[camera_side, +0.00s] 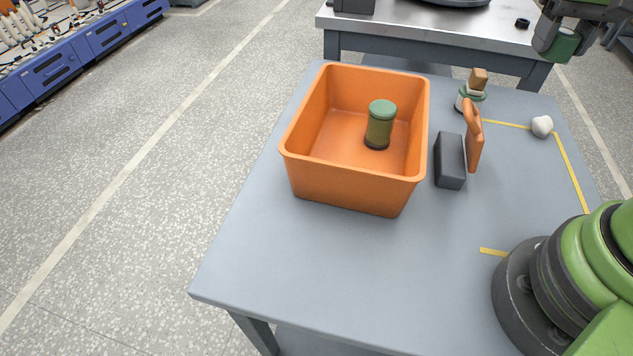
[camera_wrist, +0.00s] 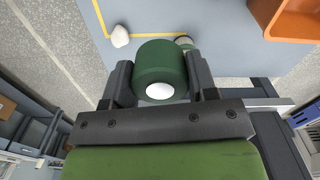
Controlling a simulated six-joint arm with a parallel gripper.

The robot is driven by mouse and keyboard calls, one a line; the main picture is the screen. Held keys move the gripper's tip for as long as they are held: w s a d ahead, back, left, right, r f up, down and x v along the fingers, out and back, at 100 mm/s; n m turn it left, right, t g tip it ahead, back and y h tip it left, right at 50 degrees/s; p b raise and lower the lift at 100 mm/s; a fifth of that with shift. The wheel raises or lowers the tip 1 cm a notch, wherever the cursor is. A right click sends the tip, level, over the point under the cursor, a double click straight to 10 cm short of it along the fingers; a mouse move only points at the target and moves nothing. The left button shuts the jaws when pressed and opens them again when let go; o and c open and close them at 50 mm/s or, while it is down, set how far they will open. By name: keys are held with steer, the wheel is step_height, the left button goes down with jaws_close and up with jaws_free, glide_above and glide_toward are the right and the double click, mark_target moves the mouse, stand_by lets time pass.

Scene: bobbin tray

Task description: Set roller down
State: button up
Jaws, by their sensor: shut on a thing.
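My gripper (camera_wrist: 158,78) is shut on a dark green roller (camera_wrist: 162,58) with a pale round end, held between the two dark jaws. In the side view the roller (camera_side: 564,45) hangs in the air at the top right, high over the table (camera_side: 330,255). Part of my gripper (camera_side: 545,36) shows beside it at the frame's edge. The orange bin (camera_side: 345,190) stands on the table, well to the left of the roller. An upright olive spool (camera_side: 379,128) with a green top stands inside it.
A white lump (camera_side: 542,126) lies by yellow tape (camera_side: 571,170). The table's front left is clear.

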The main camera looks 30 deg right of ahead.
steer(key=w+a+r+n, duration=0.1)
steer(key=w+a+n, duration=0.45)
steer(key=a, duration=0.45)
steer(key=n, duration=1.4)
glide_above(315, 270)
step_height(315, 270, down, 16)
steer(key=shift+d+f, duration=0.1)
steer(key=shift+f, duration=2.35)
steer(key=shift+f, duration=0.15)
steer(key=o, duration=1)
steer(key=shift+c, duration=0.2)
